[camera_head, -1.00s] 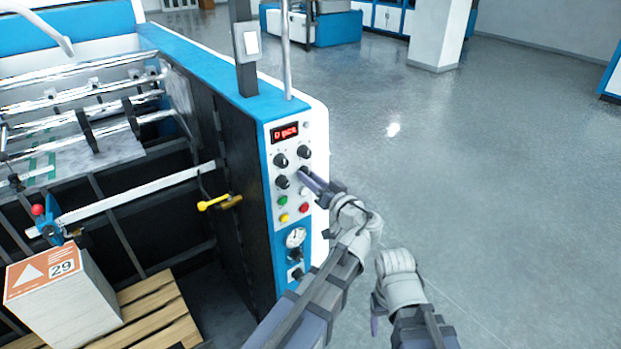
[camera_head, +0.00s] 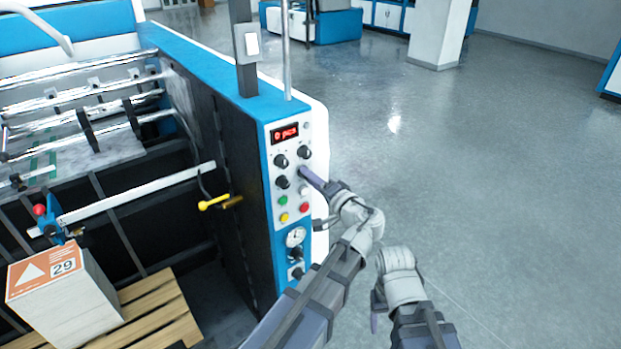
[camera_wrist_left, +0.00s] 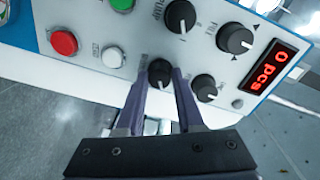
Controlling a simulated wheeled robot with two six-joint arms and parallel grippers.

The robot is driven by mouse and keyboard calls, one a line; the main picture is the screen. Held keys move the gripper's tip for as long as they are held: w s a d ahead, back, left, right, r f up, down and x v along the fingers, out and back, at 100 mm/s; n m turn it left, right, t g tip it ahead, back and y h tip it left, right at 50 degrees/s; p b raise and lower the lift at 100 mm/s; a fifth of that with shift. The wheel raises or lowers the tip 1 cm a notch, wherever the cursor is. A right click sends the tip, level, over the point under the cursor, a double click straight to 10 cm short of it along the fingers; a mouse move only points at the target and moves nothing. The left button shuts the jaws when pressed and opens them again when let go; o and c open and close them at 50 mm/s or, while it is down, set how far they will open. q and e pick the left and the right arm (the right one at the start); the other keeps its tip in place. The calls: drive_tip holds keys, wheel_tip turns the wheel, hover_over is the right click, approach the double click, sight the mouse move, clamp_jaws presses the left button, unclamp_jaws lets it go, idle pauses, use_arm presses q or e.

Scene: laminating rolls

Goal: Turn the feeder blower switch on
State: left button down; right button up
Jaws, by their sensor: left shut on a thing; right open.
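The control panel (camera_head: 293,212) faces me on the machine's blue and white end. My left gripper (camera_head: 304,173) is at its right-hand column of controls. In the left wrist view, my left gripper (camera_wrist_left: 160,80) is shut on a black rotary knob (camera_wrist_left: 160,71), one finger on each side. The lettering by this knob is too small and partly covered to read. In the head view the fingers hide most of this knob. My right gripper (camera_head: 375,312) is open, low and right of the panel, apart from it.
Other black knobs (camera_wrist_left: 235,38) surround the held one, with a red "0 pcs" display (camera_wrist_left: 278,68) beyond. Green (camera_head: 283,200), yellow and red buttons sit below. A paper stack (camera_head: 65,295) stands on a pallet at left. The floor at right is clear.

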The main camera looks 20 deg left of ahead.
use_arm(q)
drive_tip(key=shift+d+m, duration=0.1)
drive_tip(key=shift+m, duration=0.2)
idle(0.4)
drive_tip(key=c, duration=0.5)
unclamp_jaws()
drive_tip(key=shift+c, duration=0.2)
drive_tip(key=shift+s, duration=0.15)
